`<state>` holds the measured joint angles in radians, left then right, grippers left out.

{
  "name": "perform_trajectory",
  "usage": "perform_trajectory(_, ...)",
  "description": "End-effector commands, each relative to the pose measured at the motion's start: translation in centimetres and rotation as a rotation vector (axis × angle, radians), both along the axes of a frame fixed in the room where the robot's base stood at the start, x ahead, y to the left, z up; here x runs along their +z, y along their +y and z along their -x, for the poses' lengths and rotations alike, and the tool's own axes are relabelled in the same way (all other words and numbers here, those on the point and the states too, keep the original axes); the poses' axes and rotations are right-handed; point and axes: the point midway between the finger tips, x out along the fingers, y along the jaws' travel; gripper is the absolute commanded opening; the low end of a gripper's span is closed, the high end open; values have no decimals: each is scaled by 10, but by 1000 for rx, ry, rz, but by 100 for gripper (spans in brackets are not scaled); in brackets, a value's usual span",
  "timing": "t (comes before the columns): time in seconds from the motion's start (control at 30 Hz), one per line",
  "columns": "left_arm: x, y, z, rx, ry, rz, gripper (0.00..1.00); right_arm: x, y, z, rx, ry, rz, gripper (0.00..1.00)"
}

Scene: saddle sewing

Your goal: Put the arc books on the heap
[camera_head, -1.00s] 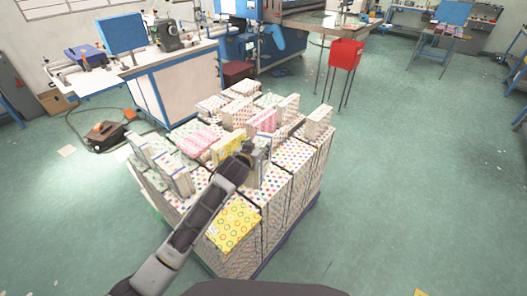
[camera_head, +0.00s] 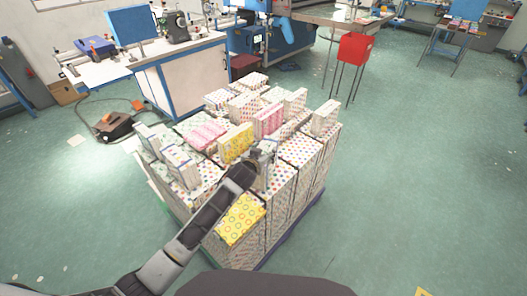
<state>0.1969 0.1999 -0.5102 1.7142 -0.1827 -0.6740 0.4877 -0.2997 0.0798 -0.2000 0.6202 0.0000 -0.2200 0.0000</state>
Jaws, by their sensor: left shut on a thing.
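The heap (camera_head: 302,152) is a large block of stacked books with dotted and patterned covers, in the middle of the view. My left gripper (camera_head: 262,157) is over the heap's front part, shut on a pale dotted book (camera_head: 264,178) that is partly hidden by the gripper. The held book is upright, close above or touching the heap top; I cannot tell which. A yellow book with ring patterns (camera_head: 241,221) lies at the front corner. Another yellow book (camera_head: 236,143) and a pink book (camera_head: 268,121) stand behind the gripper. My right gripper is out of view.
Loose books stand upright at the heap's left (camera_head: 181,166) and right corner (camera_head: 325,118). A pink book (camera_head: 206,135) lies flat on top. A white workbench (camera_head: 180,62) is behind left, and a red bin (camera_head: 354,48) behind right. The green floor (camera_head: 420,190) at right is clear.

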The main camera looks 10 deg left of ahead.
Motion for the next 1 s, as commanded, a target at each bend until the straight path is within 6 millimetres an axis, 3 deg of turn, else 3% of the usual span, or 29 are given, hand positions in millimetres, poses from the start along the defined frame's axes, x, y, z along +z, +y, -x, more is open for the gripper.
perform_trajectory(0.37,-27,-1,-1,-2,-6,2,0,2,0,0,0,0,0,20)
perform_trajectory(0.87,-30,-1,-1,-1,-6,3,0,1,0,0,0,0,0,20)
perform_trajectory(0.9,-35,0,1,0,2,0,64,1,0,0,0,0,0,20)
perform_trajectory(1.0,-35,0,0,0,2,0,77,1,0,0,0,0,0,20)
